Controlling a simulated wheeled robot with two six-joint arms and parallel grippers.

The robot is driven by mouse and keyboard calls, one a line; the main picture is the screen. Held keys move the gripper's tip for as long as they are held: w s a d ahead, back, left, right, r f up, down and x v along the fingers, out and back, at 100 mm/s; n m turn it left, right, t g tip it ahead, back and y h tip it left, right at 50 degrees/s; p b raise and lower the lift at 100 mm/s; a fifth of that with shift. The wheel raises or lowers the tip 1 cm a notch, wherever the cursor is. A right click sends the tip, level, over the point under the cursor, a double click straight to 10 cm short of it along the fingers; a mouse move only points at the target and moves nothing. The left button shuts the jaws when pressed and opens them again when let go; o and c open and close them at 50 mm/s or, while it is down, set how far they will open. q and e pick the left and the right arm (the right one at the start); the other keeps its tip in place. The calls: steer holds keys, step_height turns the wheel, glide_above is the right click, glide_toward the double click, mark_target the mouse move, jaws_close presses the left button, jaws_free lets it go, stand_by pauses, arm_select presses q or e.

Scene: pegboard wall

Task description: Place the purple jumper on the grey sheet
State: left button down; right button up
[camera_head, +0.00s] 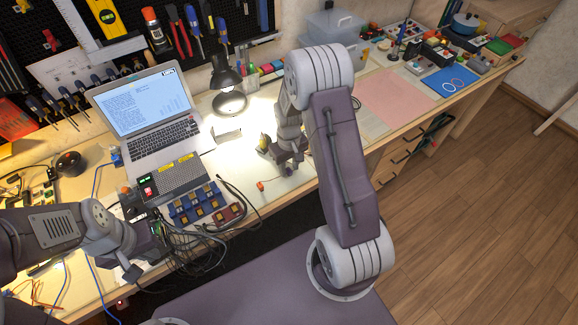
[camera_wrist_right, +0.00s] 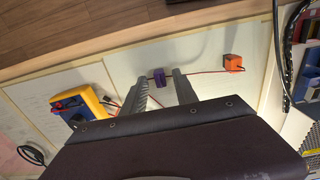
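The purple jumper (camera_wrist_right: 158,77) lies on a pale work surface (camera_wrist_right: 205,58) in the right wrist view. My right gripper (camera_wrist_right: 161,78) is open, with one finger on each side of the jumper and small gaps visible. In the head view my right gripper (camera_head: 288,170) is low over the bench, and I cannot make out the jumper there. A greyish sheet (camera_head: 368,122) lies on the bench right of that gripper, partly hidden by my right arm. My left gripper (camera_head: 150,262) is at the lower left near dark cables; its finger opening is unclear.
An orange jumper (camera_wrist_right: 233,63) with a red wire lies near the purple one. A yellow multimeter (camera_wrist_right: 80,102) stands on the other side. A pink sheet (camera_head: 398,95) lies further right. The laptop (camera_head: 150,115), desk lamp (camera_head: 228,90) and blue modules (camera_head: 195,203) crowd the left.

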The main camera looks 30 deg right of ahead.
mark_target(289, 169)
steer(key=shift+r, duration=0.1)
step_height(289, 169, up, 12)
steer(key=p, duration=0.1)
steer(key=s+a+m+t, duration=0.1)
steer(key=s+a, duration=0.6)
steer(key=s, duration=0.5)
steer(key=shift+s+a, duration=0.25)
steer(key=shift+s, duration=0.05)
steer(key=shift+s, duration=0.1)
